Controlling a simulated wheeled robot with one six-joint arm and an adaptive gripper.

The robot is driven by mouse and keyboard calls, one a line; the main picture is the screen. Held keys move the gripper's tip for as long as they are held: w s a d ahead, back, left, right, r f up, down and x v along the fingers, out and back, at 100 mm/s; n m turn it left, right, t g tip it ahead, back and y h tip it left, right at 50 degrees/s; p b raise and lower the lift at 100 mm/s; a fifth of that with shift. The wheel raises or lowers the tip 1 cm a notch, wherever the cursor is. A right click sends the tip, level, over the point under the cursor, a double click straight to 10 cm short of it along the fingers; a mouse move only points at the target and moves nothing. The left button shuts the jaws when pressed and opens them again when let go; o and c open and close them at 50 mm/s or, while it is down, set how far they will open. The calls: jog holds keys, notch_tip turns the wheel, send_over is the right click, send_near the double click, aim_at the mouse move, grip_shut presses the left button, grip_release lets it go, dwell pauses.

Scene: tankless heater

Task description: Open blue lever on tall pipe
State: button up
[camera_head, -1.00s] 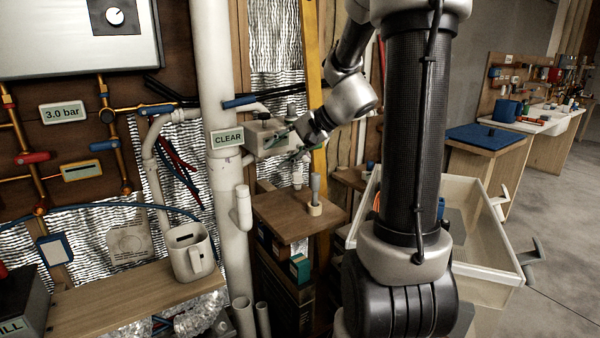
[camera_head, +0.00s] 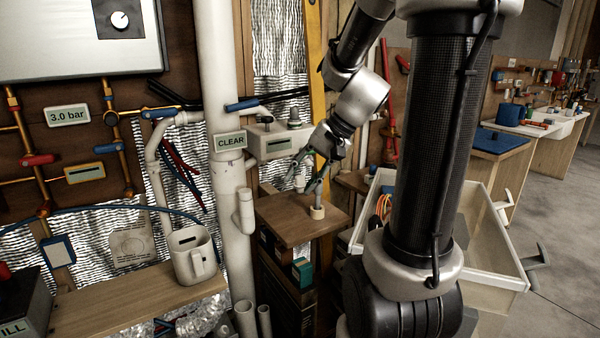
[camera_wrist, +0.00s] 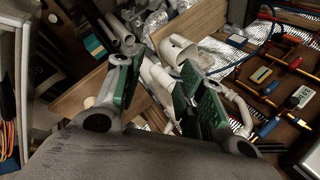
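Tall white pipe (camera_head: 222,90) runs top to bottom in the head view. A blue lever (camera_head: 241,104) lies roughly level against its right side, just above the CLEAR sign. Other blue levers sit left of it, one at the bent white pipe (camera_head: 158,112) and one on a copper pipe (camera_head: 105,146). My gripper (camera_head: 306,184) is open and empty, lower and to the right of the tall pipe's lever, close to a grey upright peg. In the wrist view my gripper (camera_wrist: 160,90) shows its green-padded fingers apart, with white pipes beyond them.
The grey peg (camera_head: 318,190) stands on a small wooden shelf (camera_head: 285,225). A pale box (camera_head: 270,142) juts out behind the CLEAR sign (camera_head: 229,141). A white bin (camera_head: 490,245) stands at right.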

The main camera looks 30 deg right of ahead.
aim_at(242, 106)
notch_tip(242, 106, down, 3)
jog(key=shift+s+d+m+g, duration=0.1)
jog(key=shift+s+m+g, duration=0.05)
jog(key=shift+m+g, duration=0.2)
grip_shut()
jog(key=w+a+m+t+y, duration=0.4)
jog(key=w+a+m+t, duration=0.4)
jog(key=m, duration=0.4)
jog(key=w+d+r+m+t+h, duration=0.7)
jog(key=w+d+m+h, duration=0.25)
jog(key=m, duration=0.45)
jog(key=w+a+r, duration=0.2)
jog(key=w+r, duration=0.2)
jog(key=w, duration=0.7)
jog(key=shift+r+y, duration=0.15)
jog(key=shift+y, duration=0.3)
